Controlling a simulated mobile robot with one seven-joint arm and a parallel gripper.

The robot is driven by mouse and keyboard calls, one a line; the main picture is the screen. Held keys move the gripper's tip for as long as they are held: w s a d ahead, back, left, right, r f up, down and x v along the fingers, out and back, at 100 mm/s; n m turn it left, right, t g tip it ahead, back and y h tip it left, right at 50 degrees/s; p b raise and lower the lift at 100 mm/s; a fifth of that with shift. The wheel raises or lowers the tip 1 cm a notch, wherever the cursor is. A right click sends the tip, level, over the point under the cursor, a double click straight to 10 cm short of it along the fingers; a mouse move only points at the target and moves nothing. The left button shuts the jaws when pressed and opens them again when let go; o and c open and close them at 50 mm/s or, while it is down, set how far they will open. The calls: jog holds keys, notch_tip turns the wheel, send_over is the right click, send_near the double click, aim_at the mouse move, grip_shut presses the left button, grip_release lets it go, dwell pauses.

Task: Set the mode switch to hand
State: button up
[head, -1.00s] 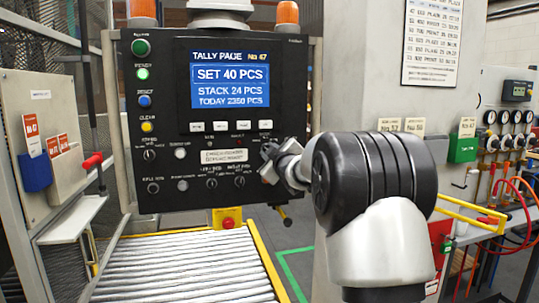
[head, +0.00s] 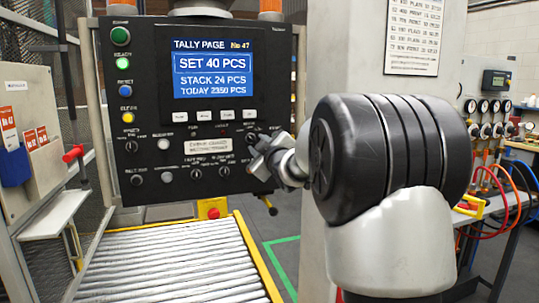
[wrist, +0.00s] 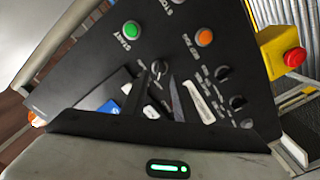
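The black control panel (head: 150,100) stands upright on the left in the head view, with a lit display. My gripper (head: 258,152) is at the panel's lower right, close to its face, and hides part of it. In the wrist view my gripper (wrist: 154,82) shows two dark fingers spread apart, with a black rotary knob (wrist: 158,69) between their tips. I cannot tell whether the fingers touch it. The lettering around this knob is too small to read, so I cannot confirm it is the mode switch or which position it points to.
A green start button (wrist: 132,29) and an orange button (wrist: 204,37) flank the knob. Two more black knobs (wrist: 223,73) sit to the right. A red emergency button (wrist: 295,57) on a yellow box is further right. A roller conveyor (head: 175,262) lies below the panel.

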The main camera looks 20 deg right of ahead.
jog(key=s, duration=1.1)
jog(key=shift+s, duration=0.25)
jog(key=s+a+f+m+g, duration=0.3)
jog(key=s+f+g, duration=0.15)
jog(key=s, duration=0.65)
jog(key=s+a+f+m+g, duration=0.3)
jog(key=s+f, duration=0.3)
jog(key=s, duration=0.5)
jog(key=s+a+f+m+g, duration=0.35)
jog(key=s+f, duration=0.25)
jog(key=s, duration=0.4)
notch_tip(320, 180, up, 21)
jog(key=s+g+p, duration=0.1)
jog(key=s+p, duration=0.1)
jog(key=p, duration=1.9)
jog(key=shift+a+f, duration=0.15)
jog(key=shift+a, duration=0.2)
